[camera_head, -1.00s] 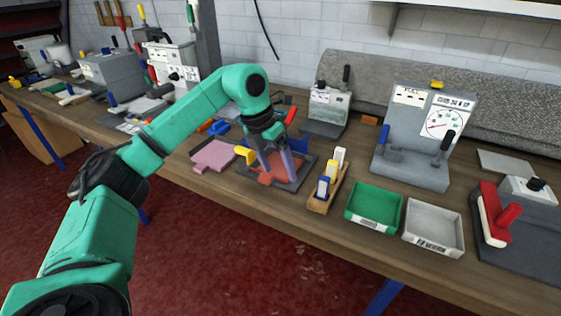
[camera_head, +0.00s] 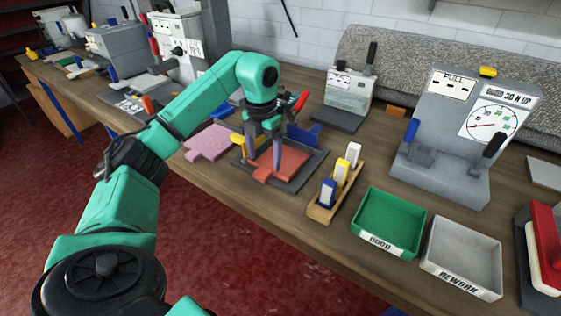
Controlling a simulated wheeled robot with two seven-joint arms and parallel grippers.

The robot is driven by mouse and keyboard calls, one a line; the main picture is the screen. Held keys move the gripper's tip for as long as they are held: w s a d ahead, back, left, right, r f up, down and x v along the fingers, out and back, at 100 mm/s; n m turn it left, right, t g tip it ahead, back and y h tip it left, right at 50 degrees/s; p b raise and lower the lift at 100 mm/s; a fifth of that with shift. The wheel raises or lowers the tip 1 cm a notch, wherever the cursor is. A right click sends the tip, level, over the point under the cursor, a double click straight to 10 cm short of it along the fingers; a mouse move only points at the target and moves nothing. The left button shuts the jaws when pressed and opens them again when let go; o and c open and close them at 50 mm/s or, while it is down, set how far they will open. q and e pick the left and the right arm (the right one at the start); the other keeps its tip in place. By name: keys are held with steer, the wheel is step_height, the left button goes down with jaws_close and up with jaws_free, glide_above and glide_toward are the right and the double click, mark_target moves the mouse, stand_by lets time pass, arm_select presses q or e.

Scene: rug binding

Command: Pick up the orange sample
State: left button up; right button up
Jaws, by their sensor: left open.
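The orange sample (camera_head: 291,161) is a flat orange-red piece with a narrow tab toward the front. It lies on a dark grey tray-like fixture (camera_head: 309,173) on the workbench. My left gripper (camera_head: 266,168) points down over the sample's left part, its two fingers apart. The fingertips are at or just above the sample; I cannot tell whether they touch it. The fingers and arm hide part of the sample and the fixture. My right gripper is not in view.
A pink flat piece (camera_head: 210,141) lies left of the fixture. A wooden rack (camera_head: 322,211) with blue, yellow and white blocks stands to its right. Beyond are the green GOOD tray (camera_head: 391,217), the grey REWORK tray (camera_head: 462,252) and a grey PULL gauge machine (camera_head: 446,165).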

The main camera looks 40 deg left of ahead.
mark_target(263, 171)
arm_select(q)
steer(key=f, duration=0.4)
steer(key=shift+s+a+p, duration=0.15)
steer(key=shift+s+p, duration=0.15)
steer(key=shift+f, duration=0.1)
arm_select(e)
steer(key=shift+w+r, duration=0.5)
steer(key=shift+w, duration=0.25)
arm_select(q)
steer(key=shift+w, duration=0.1)
steer(key=c, duration=0.4)
jaws_close()
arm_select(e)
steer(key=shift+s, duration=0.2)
